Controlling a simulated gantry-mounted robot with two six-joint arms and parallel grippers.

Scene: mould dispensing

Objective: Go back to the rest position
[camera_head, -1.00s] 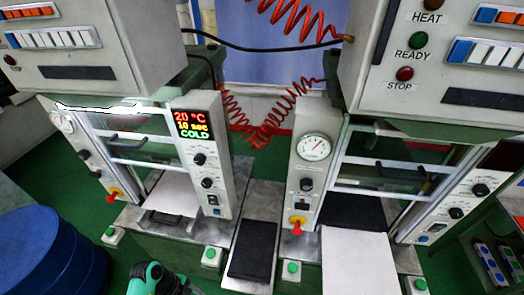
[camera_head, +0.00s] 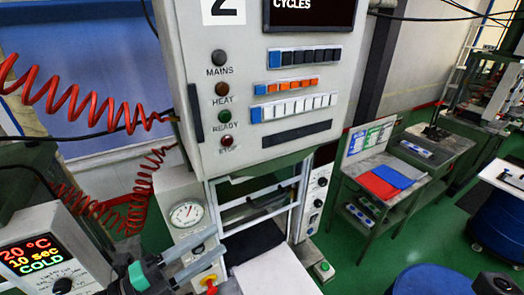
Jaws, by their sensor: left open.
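My left gripper (camera_head: 218,243) comes in at the lower left on a dark arm with a green joint. Its two grey fingers point up and to the right, apart, with nothing seen between them. They show in front of the lower part of the press (camera_head: 255,110), near its red emergency knob (camera_head: 208,281).
A pressure gauge (camera_head: 187,213) and a white plate (camera_head: 268,273) belong to the press. A second control panel (camera_head: 35,255) reads COLD at the lower left. Right of the press stands a bench with red (camera_head: 376,186) and blue (camera_head: 391,176) sheets. A blue drum (camera_head: 428,281) stands at the bottom.

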